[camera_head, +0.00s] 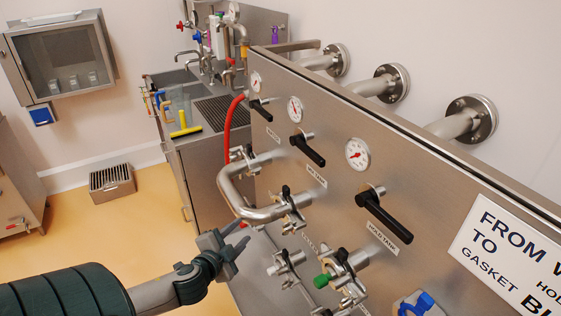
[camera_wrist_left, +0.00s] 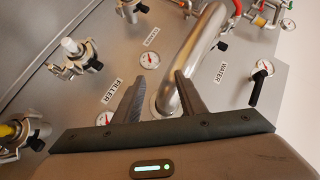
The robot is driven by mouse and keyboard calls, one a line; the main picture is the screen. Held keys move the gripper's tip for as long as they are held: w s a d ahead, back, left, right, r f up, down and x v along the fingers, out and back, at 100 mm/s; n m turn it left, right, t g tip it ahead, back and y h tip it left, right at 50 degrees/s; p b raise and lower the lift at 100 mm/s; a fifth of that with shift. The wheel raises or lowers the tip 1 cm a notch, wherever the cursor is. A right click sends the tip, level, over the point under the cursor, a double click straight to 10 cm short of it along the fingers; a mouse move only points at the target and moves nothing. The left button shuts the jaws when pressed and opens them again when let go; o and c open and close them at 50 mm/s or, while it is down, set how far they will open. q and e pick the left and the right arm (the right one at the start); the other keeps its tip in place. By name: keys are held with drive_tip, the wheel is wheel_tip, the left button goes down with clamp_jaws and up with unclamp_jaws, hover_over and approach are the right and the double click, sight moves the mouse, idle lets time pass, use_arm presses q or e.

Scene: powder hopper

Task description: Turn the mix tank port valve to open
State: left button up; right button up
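The steel panel carries three black lever valves under round gauges. The middle lever (camera_head: 307,150) has a small label (camera_head: 316,175) that seems to read MIX TANK. The right lever (camera_head: 385,215) is labelled HOLD TANK, and the left lever (camera_head: 261,110) has a label too small to read. My left gripper (camera_head: 242,234) is open and empty, below and left of the middle lever, apart from it. In the left wrist view its spread fingers (camera_wrist_left: 160,92) face a curved steel pipe (camera_wrist_left: 188,70). A black lever beside a WATER label (camera_wrist_left: 220,70) also shows there. My right gripper is out of view.
The bent pipe (camera_head: 243,205) stands out from the panel close to my left gripper. Clamped ports and a green knob (camera_head: 323,280) sit below the levers. Yellow floor on the left is mostly free.

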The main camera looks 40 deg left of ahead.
use_arm(q)
drive_tip(key=w+d+r+m+t+h+p, duration=0.1)
drive_tip(key=d+r+m+t, duration=0.1)
drive_tip(key=r, duration=0.7)
drive_tip(key=w+d+r+m+t+h, duration=0.2)
drive_tip(key=r, duration=0.6)
drive_tip(key=m+g+h, duration=0.1)
drive_tip(key=m+h, duration=0.7)
drive_tip(key=m, duration=0.2)
approach(307, 150)
drive_tip(key=w+d+f, duration=0.1)
drive_tip(key=d, duration=0.1)
drive_tip(key=shift+w+f+m, duration=0.1)
drive_tip(key=shift+w+m, duration=0.05)
drive_tip(key=shift+m, duration=0.15)
drive_tip(key=shift+w, duration=0.15)
